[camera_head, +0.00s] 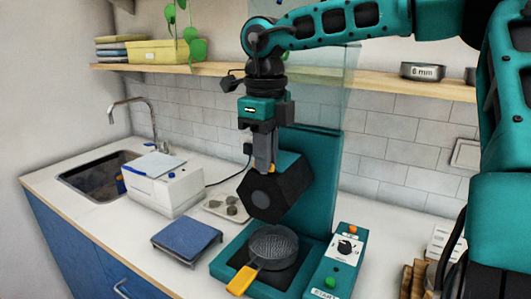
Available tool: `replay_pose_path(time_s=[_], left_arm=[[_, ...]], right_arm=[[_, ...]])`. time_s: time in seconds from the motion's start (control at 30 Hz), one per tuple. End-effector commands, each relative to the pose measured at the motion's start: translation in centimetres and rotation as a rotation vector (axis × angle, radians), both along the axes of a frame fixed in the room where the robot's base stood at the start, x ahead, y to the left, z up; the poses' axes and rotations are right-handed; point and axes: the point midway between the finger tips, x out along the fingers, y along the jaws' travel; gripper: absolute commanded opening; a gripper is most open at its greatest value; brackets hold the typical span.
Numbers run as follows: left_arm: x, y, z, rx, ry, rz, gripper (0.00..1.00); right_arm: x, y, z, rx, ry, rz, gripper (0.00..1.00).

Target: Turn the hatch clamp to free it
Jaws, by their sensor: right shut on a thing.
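My right gripper (264,165) comes down from above, its fingers closed at the top of a black hexagonal head (275,190) on a teal machine (325,190). A small orange tip (271,169) shows at the fingertips; it may be the hatch clamp, but the fingers hide most of it. A clear panel (325,85) stands upright behind my arm, above the teal back plate. A round dark pan (273,246) with a yellow handle (242,281) sits on the machine's base under the head. My left gripper is not in view.
A control box (343,250) with a dial and buttons stands right of the pan. A blue scale-like block (187,240), a small tray (228,207) and a white box (165,187) lie left. A sink (97,180) is farther left. A shelf (215,68) runs behind.

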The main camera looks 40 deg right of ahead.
Motion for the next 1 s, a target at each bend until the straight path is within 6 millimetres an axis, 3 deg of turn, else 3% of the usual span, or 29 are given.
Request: replay_pose_path(time_s=[0.27, 0.3, 0.53, 0.83, 1.0], left_arm=[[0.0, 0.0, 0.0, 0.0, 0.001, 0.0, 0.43], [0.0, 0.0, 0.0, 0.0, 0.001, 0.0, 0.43], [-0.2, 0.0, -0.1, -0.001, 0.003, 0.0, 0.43], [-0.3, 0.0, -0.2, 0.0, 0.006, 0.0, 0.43], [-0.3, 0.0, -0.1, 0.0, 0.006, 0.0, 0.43]], right_arm=[[-0.1, 0.0, 0.0, -0.001, 0.003, 0.004, 0.0], [-0.1, 0.0, 0.0, -0.001, 0.003, 0.003, 0.14], [0.0, 0.0, 0.0, 0.0, 0.001, 0.002, 0.36], [0.0, 0.0, 0.3, -0.001, -0.001, 0.0, 0.37], [0.1, 0.0, 2.6, -0.002, -0.005, 0.0, 0.37]])
